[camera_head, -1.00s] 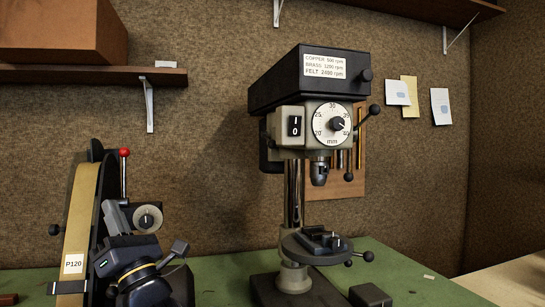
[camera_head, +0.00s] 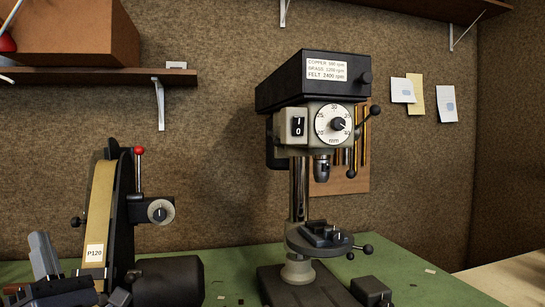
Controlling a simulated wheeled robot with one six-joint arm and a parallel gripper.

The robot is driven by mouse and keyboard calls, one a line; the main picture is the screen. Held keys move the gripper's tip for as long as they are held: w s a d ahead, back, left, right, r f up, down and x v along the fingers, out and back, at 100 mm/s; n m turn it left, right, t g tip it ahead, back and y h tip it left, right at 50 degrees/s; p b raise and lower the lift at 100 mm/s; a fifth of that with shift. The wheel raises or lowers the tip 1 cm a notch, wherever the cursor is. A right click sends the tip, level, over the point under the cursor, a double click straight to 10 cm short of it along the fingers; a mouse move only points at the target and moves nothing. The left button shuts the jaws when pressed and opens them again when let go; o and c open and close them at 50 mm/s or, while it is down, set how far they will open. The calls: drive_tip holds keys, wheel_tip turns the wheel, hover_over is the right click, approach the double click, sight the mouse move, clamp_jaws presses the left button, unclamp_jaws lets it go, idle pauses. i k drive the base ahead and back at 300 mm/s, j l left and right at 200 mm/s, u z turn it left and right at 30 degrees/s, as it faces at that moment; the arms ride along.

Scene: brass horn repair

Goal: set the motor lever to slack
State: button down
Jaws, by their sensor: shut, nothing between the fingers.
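A drill press (camera_head: 300,190) stands on the green bench, with a speed label on its black belt cover (camera_head: 290,85). A ball-ended handle (camera_head: 375,110) sticks out at its right, and a black knob (camera_head: 366,77) sits on the cover. At left is a belt sander (camera_head: 100,215) with a red-balled lever (camera_head: 139,170) standing upright and a dark cylinder (camera_head: 168,280) at its foot. I cannot tell which part is the motor lever; none is labelled so.
A wall shelf (camera_head: 90,77) holds a brown box (camera_head: 80,35) above the sander. Small loose bits lie on the green bench (camera_head: 400,255), and a dark block (camera_head: 370,290) sits by the press base. The bench between sander and press is mostly clear.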

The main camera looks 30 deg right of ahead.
sight(277, 142)
drive_tip(key=i+z, duration=0.15)
drive_tip(key=z, duration=0.25)
drive_tip(key=i+j+z, duration=0.1)
drive_tip(key=z, duration=0.3)
drive_tip(key=i+j+z, duration=0.1)
drive_tip(key=z, duration=0.25)
drive_tip(key=i+z, duration=0.25)
drive_tip(key=j+z, duration=0.15)
drive_tip(key=z, duration=0.15)
drive_tip(key=i, duration=0.05)
